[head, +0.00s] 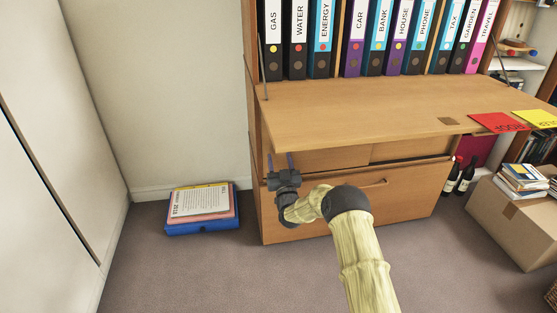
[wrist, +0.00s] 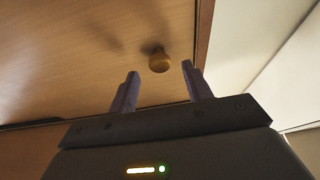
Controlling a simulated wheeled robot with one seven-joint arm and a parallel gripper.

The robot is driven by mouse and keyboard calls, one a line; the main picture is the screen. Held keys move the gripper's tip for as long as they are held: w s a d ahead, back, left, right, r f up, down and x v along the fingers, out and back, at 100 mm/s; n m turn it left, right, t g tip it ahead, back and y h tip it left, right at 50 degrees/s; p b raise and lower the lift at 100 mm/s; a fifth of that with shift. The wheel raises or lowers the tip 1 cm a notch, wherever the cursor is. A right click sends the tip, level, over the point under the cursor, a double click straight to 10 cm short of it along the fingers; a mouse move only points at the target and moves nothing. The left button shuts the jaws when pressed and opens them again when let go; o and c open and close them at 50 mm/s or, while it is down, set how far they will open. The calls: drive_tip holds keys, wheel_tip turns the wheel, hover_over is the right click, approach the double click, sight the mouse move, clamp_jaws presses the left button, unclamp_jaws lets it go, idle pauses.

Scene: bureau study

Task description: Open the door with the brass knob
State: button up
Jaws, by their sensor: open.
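The brass knob (wrist: 159,62) shows in the wrist view on a wooden panel (wrist: 85,60), just beyond my fingertips and roughly between them. My gripper (wrist: 160,75) is open and its fingers are empty, apart from the knob. In the head view my gripper (head: 280,160) is at the left front of the wooden bureau, below its lowered desk flap (head: 350,105). The knob cannot be made out in the head view.
The flap juts out above my gripper. Binders (head: 350,40) stand in a row above it. A blue box file (head: 203,222) with papers lies on the carpet at left. A cardboard box (head: 515,215) and bottles (head: 465,180) are at right. The carpet in front is clear.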

drive_tip(key=shift+b+x, duration=0.35)
drive_tip(key=shift+x, duration=0.95)
drive_tip(key=shift+c, duration=0.4)
clamp_jaws()
drive_tip(key=shift+d, duration=0.1)
